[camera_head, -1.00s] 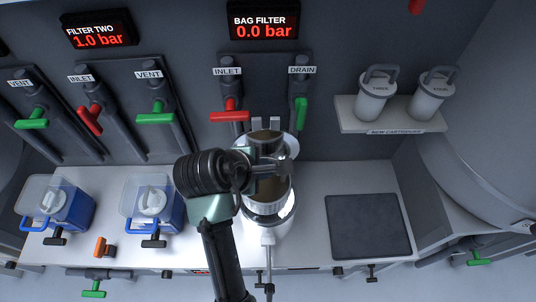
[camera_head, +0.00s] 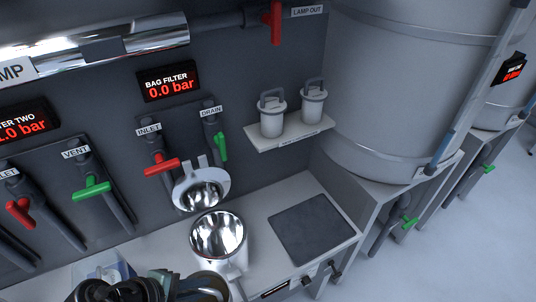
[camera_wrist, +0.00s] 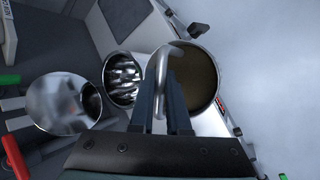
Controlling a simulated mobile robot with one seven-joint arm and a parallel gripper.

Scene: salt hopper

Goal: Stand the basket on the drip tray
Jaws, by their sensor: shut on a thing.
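My gripper (camera_wrist: 165,105) is shut on the hooked handle of the basket (camera_wrist: 207,78), a round metal-rimmed vessel with a brownish inside. In the head view the basket (camera_head: 212,279) shows partly at the bottom edge, in front of the bag filter housing, with my wrist beside it on the left. The drip tray (camera_head: 308,230) is a flat dark square on the white bench, right of the housing, and it is bare. It seems to show at the top of the wrist view (camera_wrist: 123,17). The basket's underside is hidden.
The open, shiny bag filter housing (camera_head: 219,245) stands between basket and tray, its round lid (camera_head: 202,189) tipped back. Two white cartridges (camera_head: 272,115) (camera_head: 312,101) stand on a shelf (camera_head: 290,134) above the tray. Valve handles (camera_head: 308,279) stick out at the bench front.

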